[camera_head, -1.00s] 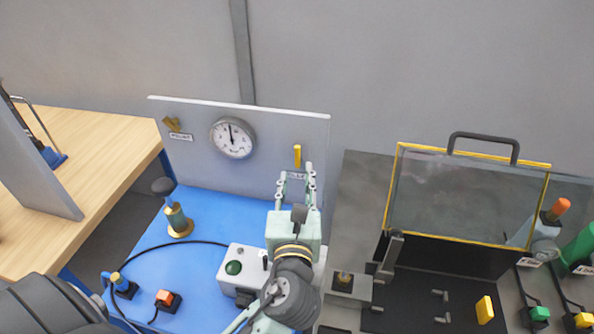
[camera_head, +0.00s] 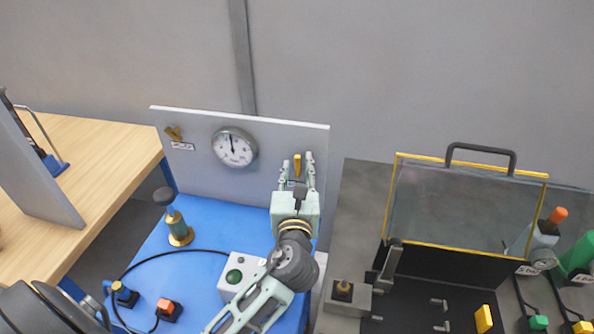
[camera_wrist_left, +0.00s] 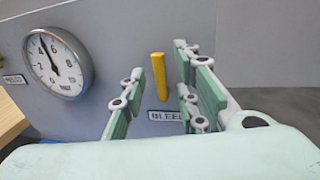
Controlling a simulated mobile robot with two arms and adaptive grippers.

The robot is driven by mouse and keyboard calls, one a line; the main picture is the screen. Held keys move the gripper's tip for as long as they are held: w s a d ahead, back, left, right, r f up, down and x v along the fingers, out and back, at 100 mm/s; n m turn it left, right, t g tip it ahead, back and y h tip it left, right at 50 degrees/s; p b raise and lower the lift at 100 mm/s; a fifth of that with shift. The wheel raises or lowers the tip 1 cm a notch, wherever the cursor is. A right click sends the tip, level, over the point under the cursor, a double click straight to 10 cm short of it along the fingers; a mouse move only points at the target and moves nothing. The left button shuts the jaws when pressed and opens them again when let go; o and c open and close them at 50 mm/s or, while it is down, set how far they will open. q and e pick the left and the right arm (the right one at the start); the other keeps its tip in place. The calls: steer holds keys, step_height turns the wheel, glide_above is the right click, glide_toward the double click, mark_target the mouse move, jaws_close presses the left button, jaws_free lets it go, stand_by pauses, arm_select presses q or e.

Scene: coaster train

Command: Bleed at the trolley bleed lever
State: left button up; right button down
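The yellow bleed lever (camera_head: 297,165) stands upright on the grey panel (camera_head: 200,125) of the blue trolley. In the left wrist view the lever (camera_wrist_left: 159,77) stands above a label reading "BLEED" (camera_wrist_left: 165,115). My left gripper (camera_head: 297,160) is open, with its fingers on either side of the lever in the picture. In the left wrist view the fingers (camera_wrist_left: 160,88) are apart and nothing is held; contact with the lever cannot be told. A round gauge (camera_head: 234,147) is left of the lever, its needle near the top. My right gripper is not in view.
A brass lever (camera_head: 173,133) is at the panel's upper left. The blue trolley top (camera_head: 208,205) holds a black-knobbed brass pump (camera_head: 178,225) and a control box with a green button (camera_head: 234,276). A clear yellow-edged guard (camera_head: 465,205) stands to the right.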

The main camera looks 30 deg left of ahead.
arm_select(q)
jaws_close()
stand_by(0.3)
steer(key=shift+a+r+n+p, duration=0.15)
steer(key=shift+n+p, duration=0.25)
steer(key=shift+p, duration=0.1)
steer(key=shift+s+a+f+n+g+h+p, duration=0.2)
steer(key=shift+a+f+n+h+p, duration=0.75)
steer(key=shift+n, duration=1.55)
steer(key=shift+s+a+f+n+g+h+p, duration=0.25)
steer(key=shift+n+p, duration=1.35)
steer(key=shift+n, duration=0.9)
steer(key=shift+s+a+f+n+g+h+p, duration=0.15)
steer(key=shift+a+f+n+h+p, duration=0.8)
steer(key=shift+n, duration=1.55)
steer(key=shift+d+r+p, duration=0.3)
steer(key=shift+d+r, duration=0.05)
steer(key=shift+y, duration=0.25)
